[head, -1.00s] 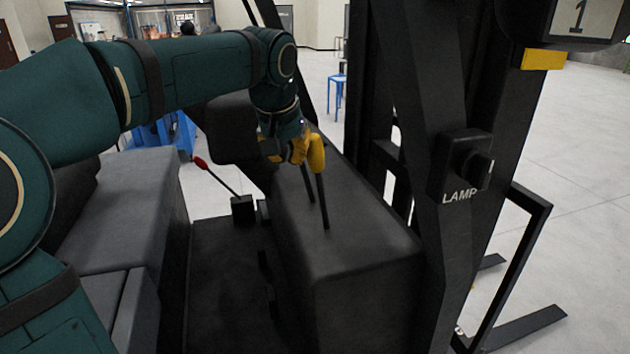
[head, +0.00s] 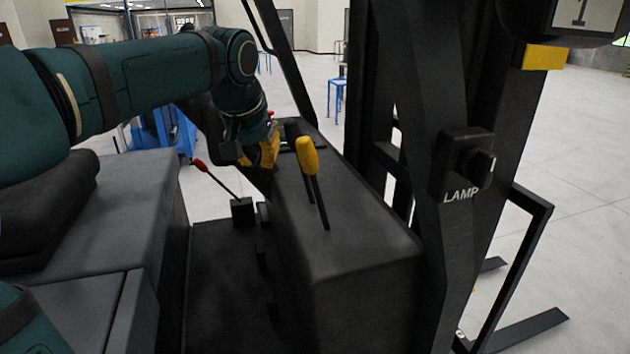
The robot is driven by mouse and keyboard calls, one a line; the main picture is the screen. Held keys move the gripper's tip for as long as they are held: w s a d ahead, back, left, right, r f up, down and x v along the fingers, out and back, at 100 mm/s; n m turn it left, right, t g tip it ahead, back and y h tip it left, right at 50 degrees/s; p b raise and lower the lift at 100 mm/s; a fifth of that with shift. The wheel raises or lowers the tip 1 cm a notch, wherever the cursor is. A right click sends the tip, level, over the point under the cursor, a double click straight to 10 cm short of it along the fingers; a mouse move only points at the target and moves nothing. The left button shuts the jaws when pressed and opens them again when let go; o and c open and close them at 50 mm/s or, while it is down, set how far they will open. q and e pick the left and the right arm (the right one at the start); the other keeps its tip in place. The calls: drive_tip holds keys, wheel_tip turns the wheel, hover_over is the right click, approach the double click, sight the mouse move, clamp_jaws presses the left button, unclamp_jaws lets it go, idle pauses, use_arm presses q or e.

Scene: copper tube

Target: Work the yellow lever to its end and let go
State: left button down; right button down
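The yellow lever (head: 308,156) stands on the black console, its yellow knob on a thin black stem that leans to the left and away. A black-knobbed lever (head: 293,131) stands just behind it, partly hidden by the yellow knob. My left gripper (head: 266,151), with yellow finger parts, is left of the yellow knob, with a visible gap between them. It holds nothing that I can see; its fingers are too small and overlapped to tell their opening. My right gripper is not in view.
The black console (head: 365,250) fills the middle. A red-knobbed lever (head: 200,165) stands left of it, near the grey seat (head: 120,200). A black post with a lamp knob (head: 468,163) rises on the right. A blue stool (head: 338,95) is far behind.

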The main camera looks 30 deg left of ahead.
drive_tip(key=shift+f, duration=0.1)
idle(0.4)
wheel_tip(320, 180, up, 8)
drive_tip(key=p, duration=0.7)
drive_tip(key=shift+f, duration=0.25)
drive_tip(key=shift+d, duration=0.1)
idle(0.4)
